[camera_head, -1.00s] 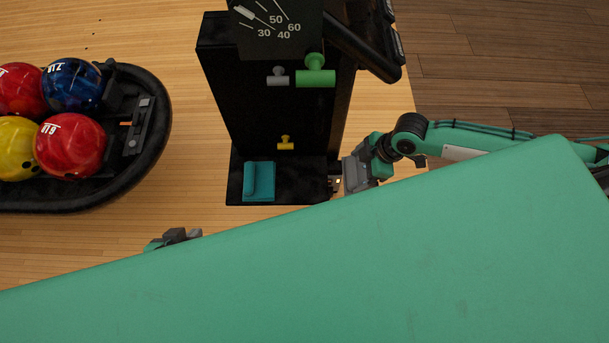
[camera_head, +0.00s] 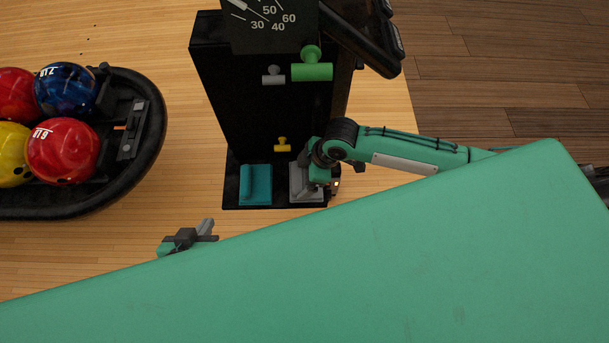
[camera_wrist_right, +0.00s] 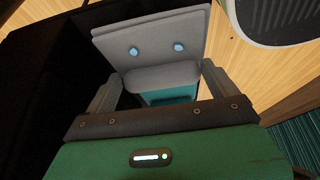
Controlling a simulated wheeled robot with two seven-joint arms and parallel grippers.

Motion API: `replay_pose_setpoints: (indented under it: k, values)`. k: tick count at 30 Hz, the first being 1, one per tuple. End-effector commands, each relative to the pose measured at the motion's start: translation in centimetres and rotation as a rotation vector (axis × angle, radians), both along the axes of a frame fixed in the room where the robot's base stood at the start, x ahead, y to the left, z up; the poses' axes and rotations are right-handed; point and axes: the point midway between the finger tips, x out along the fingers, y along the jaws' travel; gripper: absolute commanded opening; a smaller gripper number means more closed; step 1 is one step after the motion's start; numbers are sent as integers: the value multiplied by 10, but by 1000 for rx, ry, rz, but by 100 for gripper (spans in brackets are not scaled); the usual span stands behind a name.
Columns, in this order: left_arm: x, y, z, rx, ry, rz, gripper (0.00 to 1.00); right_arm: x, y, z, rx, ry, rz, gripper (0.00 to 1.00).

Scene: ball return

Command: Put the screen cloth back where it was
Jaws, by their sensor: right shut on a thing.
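I cannot tell whether the pad touches the base.
A black ball rack (camera_head: 155,130) with several balls is at the left. A large green surface fills the front.

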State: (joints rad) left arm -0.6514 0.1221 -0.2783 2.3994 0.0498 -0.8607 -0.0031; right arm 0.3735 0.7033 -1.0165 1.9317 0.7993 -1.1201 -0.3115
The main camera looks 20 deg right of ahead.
Motion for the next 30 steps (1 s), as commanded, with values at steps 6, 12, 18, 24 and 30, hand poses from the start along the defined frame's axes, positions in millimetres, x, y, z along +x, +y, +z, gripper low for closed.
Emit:
replay_pose_setpoints:
  k: [6,12,18,24,30]
  values:
    - [3,-7,0,-26,-46,-6,0,0,0,-12,-1,0,1,69]
    - [3,-7,0,-26,-45,-6,0,0,0,-12,-1,-1,1,69]
    - [3,-6,0,-24,-43,-4,0,0,0,-13,0,-1,1,100]
    - [3,-6,0,-24,-44,-4,0,0,-1,-12,0,-1,1,100]
    - [0,1,3,4,6,3,0,-2,-9,7,-1,-3,0,100]
